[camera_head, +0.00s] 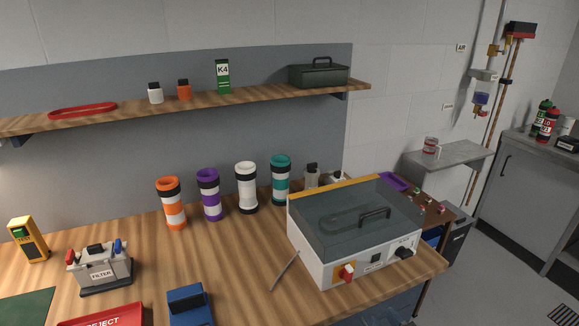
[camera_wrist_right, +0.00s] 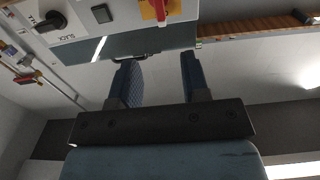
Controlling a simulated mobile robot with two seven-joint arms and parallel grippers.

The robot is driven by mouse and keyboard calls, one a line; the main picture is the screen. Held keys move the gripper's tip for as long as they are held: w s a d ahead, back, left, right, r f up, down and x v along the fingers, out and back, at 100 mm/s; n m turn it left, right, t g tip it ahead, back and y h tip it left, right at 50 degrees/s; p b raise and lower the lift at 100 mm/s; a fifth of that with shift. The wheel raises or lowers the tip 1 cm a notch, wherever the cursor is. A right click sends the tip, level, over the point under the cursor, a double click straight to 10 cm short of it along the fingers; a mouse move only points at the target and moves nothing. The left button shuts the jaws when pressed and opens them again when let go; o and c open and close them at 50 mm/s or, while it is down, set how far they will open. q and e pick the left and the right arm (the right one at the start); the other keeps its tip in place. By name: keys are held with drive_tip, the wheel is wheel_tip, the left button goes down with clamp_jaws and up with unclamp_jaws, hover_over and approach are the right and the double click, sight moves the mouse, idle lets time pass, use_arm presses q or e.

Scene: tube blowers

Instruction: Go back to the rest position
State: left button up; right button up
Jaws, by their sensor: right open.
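My right gripper (camera_wrist_right: 156,68) shows in the right wrist view, with its two dark blue fingers apart and nothing between them. Beyond the fingertips is the front panel of a white machine (camera_wrist_right: 75,22), with a red knob on a yellow plate and a black knob. In the head view this machine (camera_head: 322,270) stands on the right part of the wooden bench, its dark see-through lid down. I cannot clearly make out the right gripper in the head view. My left gripper is not in view.
A shelf (camera_head: 200,100) runs above. Floor shows at right.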

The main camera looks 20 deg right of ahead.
drive_tip(key=s+a+f+n+g+y+p, duration=0.1)
drive_tip(key=s+a+f+g, duration=0.2)
drive_tip(key=s+a, duration=0.3)
drive_tip(key=s+a+f+n+g+y+p, duration=0.1)
drive_tip(key=s+a+f+g, duration=0.2)
drive_tip(key=s+a, duration=0.3)
drive_tip(key=a+g, duration=0.1)
drive_tip(key=a, duration=0.4)
drive_tip(key=shift+s+f, duration=0.3)
drive_tip(key=shift+s, duration=0.05)
